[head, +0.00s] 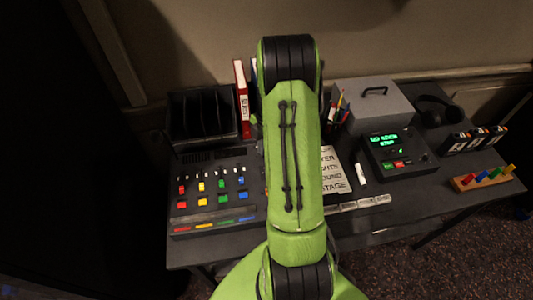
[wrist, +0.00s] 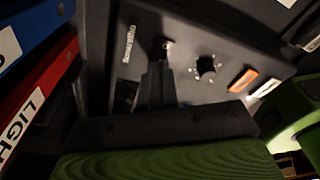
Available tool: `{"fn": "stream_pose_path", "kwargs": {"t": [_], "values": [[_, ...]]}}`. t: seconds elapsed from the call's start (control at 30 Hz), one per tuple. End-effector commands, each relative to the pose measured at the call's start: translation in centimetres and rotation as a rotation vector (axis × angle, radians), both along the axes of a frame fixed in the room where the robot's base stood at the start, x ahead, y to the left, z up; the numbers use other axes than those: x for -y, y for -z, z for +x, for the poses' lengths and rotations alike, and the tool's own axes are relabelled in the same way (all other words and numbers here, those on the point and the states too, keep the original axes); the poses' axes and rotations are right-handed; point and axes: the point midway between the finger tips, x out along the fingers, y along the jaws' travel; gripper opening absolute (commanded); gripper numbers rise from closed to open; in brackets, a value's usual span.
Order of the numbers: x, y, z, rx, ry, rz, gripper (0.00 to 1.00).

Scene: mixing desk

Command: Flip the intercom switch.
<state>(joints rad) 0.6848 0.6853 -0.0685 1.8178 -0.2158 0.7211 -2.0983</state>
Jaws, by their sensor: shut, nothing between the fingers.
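In the wrist view my gripper (wrist: 158,72) is shut and empty, its fingertips close to a grey panel (wrist: 188,35). A small switch-like part (wrist: 167,46) with a pale tip sits on the panel just beyond the fingertips. I cannot tell whether the fingers touch it, nor which way it is set. A pale label (wrist: 129,43) lies left of it, too blurred to read. A black knob (wrist: 206,67) is to its right. In the head view my green arm covers the middle of the desk, and the gripper is hidden behind it.
Red (wrist: 40,95) and blue binders stand close on the left in the wrist view. An orange button (wrist: 243,79) and a white one (wrist: 267,87) are right of the knob. In the head view a slider console (head: 215,215) is left, a lit green display box (head: 395,150) right.

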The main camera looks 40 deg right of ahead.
Motion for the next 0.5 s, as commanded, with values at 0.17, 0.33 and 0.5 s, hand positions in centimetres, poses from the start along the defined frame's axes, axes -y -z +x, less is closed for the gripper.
{"fn": "stream_pose_path", "kwargs": {"t": [0.17, 0.33, 0.5], "values": [[-0.01, 0.34, 0.00, 0.000, 0.000, 0.000, 0.00], [-0.01, 0.60, 0.00, 0.000, 0.000, 0.000, 0.00], [-0.01, 0.86, -0.01, 0.000, 0.000, 0.000, 0.00]]}}
